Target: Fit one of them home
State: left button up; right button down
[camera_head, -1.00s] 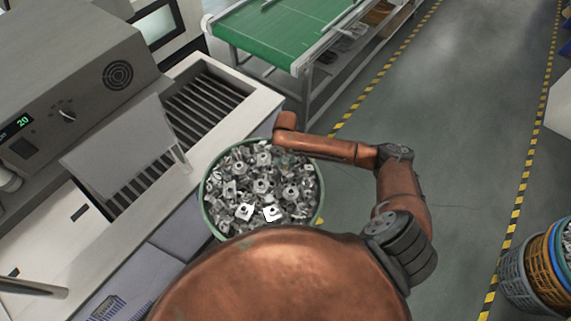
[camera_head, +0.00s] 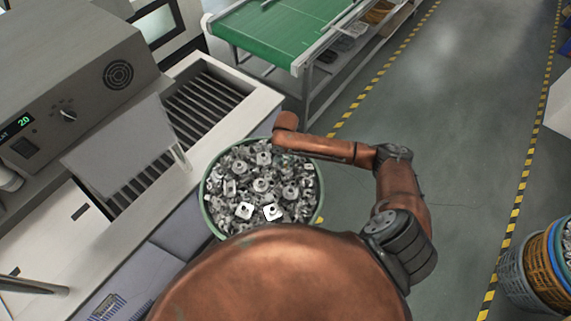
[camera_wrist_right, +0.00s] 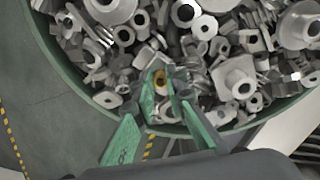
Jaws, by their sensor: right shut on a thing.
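A round green tub (camera_head: 207,205) full of loose grey metal parts (camera_head: 262,185) stands beside the machine in the head view. In the right wrist view, the tub's rim (camera_wrist_right: 62,72) curves around the heap of parts (camera_wrist_right: 235,75). My right gripper (camera_wrist_right: 168,88) has green fingers and reaches over the rim into the heap's edge. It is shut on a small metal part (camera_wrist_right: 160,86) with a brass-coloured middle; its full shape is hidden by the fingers. In the head view, my right forearm hangs over the tub and the fingers are hardly visible. My left gripper is out of view.
A grey machine (camera_head: 75,85) with a lit display and a slatted opening (camera_head: 205,100) stands at the left. A green-topped conveyor table (camera_head: 290,30) is behind. Several baskets (camera_head: 545,265) stand at the lower right. Floor (camera_head: 450,150) between the striped lines is clear.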

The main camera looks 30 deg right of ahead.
jog(key=shift+s+f+p, duration=0.15)
jog(key=shift+f+p, duration=0.05)
jog(key=shift+p, duration=0.25)
dwell(1.6)
jog(key=c, duration=1.8)
grip_release()
jog(key=shift+c, duration=0.2)
jog(key=shift+r, duration=0.2)
notch_tip(320, 180, up, 12)
jog(key=shift+a+f, duration=0.15)
jog(key=shift+f, duration=0.05)
